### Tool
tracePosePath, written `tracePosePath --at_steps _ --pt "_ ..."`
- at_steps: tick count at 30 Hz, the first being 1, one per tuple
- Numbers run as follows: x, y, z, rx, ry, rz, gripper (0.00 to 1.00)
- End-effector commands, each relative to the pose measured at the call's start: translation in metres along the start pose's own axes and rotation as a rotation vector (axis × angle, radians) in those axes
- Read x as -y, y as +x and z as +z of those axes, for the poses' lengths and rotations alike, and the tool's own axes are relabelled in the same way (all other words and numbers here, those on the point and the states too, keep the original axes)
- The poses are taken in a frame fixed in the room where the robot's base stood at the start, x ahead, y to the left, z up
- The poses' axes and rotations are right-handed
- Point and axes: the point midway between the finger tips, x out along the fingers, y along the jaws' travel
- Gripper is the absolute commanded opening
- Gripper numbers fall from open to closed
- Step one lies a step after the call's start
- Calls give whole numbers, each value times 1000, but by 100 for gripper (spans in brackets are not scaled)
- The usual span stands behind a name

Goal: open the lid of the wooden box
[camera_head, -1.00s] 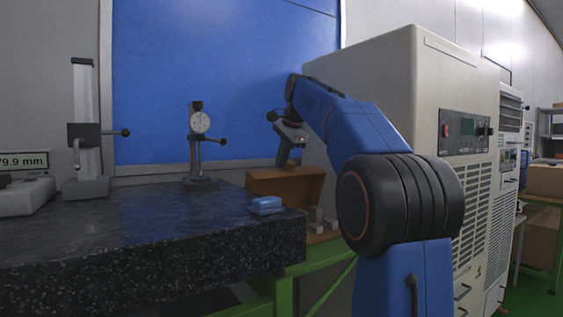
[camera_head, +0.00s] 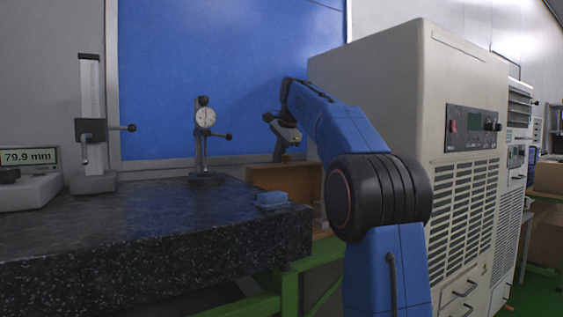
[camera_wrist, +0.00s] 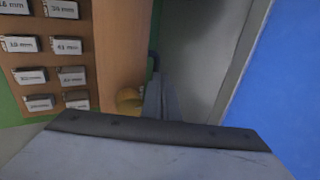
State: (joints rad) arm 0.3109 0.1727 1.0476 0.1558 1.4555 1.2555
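The wooden box (camera_wrist: 84,52) shows from above in the wrist view, with labelled metal blocks in its slots. Its brown lid (camera_head: 283,177) stands raised at the back of the box in the head view; it also shows as a brown panel (camera_wrist: 123,48) in the wrist view. A round yellow knob (camera_wrist: 128,98) sits by the lid's edge. My gripper (camera_wrist: 160,98) is beside the knob, on the lid's far side from the blocks. In the head view my gripper (camera_head: 279,157) is at the lid's top edge, partly hidden. Its finger gap is unclear.
A dark granite table (camera_head: 150,225) stands at the left, with a blue object (camera_head: 271,198) near its right edge. A dial gauge stand (camera_head: 205,140) and a height gauge (camera_head: 92,130) stand on it. A large beige cabinet (camera_head: 400,90) is close on the arm's right.

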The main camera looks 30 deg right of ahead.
Motion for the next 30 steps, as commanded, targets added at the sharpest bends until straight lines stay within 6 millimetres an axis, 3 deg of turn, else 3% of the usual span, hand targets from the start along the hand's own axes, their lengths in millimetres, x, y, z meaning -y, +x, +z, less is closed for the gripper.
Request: tracePosePath --at_steps 12,30 --pt "21 32 0 1 0 0 0" --pt "23 35 1 0 0 -1 0"
